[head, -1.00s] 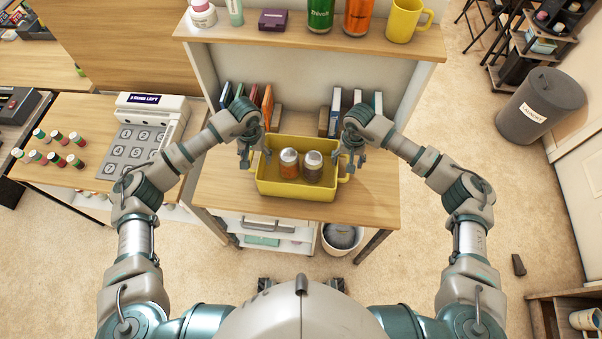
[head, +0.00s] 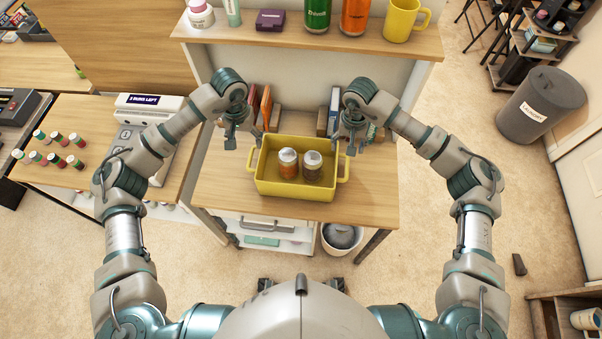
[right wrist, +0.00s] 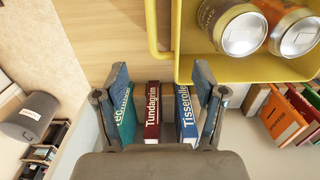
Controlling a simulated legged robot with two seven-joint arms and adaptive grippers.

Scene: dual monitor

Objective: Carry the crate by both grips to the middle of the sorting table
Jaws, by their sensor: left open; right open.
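The yellow crate (head: 295,188) sits upright on a wooden table (head: 365,205), with a grip on its left (head: 250,160) and right (head: 345,168) ends. Inside stand an orange can (head: 288,165) and a grey-brown can (head: 312,168). My left gripper (head: 243,141) is open and empty, above and left of the left grip. My right gripper (head: 343,143) is open near the right grip, apart from it as far as I can tell. In the right wrist view, the open fingers (right wrist: 160,82) have nothing between them, and the crate (right wrist: 232,70) shows at upper right.
Books (head: 263,107) stand at the table's back, under a shelf (head: 300,42) with cans and a yellow mug (head: 402,20). Another table (head: 90,110) at left holds a keypad device (head: 150,105) and several small bottles. A bin (head: 342,237) stands below the table.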

